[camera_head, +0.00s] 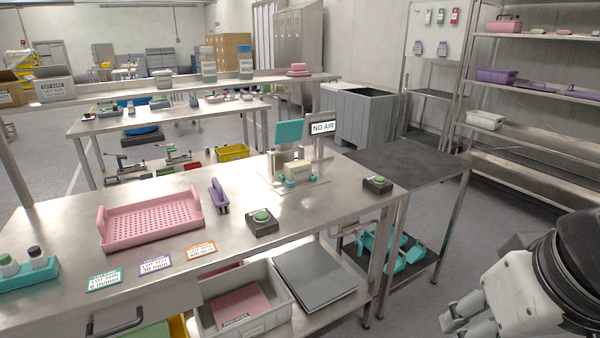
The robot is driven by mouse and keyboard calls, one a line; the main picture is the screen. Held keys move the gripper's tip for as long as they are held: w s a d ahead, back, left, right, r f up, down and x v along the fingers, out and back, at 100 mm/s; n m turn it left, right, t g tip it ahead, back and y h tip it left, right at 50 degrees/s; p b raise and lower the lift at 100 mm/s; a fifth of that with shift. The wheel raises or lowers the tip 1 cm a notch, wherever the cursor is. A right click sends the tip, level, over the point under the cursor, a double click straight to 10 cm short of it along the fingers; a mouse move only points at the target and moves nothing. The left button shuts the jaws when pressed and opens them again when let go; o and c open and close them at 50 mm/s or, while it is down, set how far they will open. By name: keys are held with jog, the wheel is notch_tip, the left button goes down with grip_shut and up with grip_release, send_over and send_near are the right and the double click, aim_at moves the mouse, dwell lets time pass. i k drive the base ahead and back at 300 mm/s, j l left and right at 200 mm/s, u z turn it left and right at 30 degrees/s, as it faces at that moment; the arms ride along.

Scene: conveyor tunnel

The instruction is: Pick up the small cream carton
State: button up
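The small cream carton (297,170) sits on a fixture on the steel workbench (335,212), right of the middle. Teal pieces hold or touch its lower front, and a raised teal plate (289,132) stands behind it. A "NO AIR" sign (323,127) is behind it to the right. My gripper (466,318) is at the lower right, in front of the bench and well apart from the carton. Its pale fingers are partly cut off by the frame's bottom edge, and their opening is unclear.
A pink perforated tray (150,222), a purple handled tool (219,196) and two green-button boxes (262,221), (377,184) stand on the bench. A dark-topped side table (410,162) adjoins it at right. A steel shelf rack (530,150) stands farther right. Open floor lies between.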

aim_at(301, 174)
jog(key=i+l+u, duration=0.1)
jog(key=u, duration=0.65)
jog(key=i+l+u, duration=0.35)
jog(key=l, duration=0.35)
jog(key=i+l+u, duration=0.4)
jog(key=l, duration=0.4)
jog(key=i+l, duration=0.15)
jog(key=l, duration=0.2)
jog(key=i+l, duration=0.15)
jog(key=l, duration=0.2)
jog(key=i+l, duration=0.15)
jog(key=l, duration=0.2)
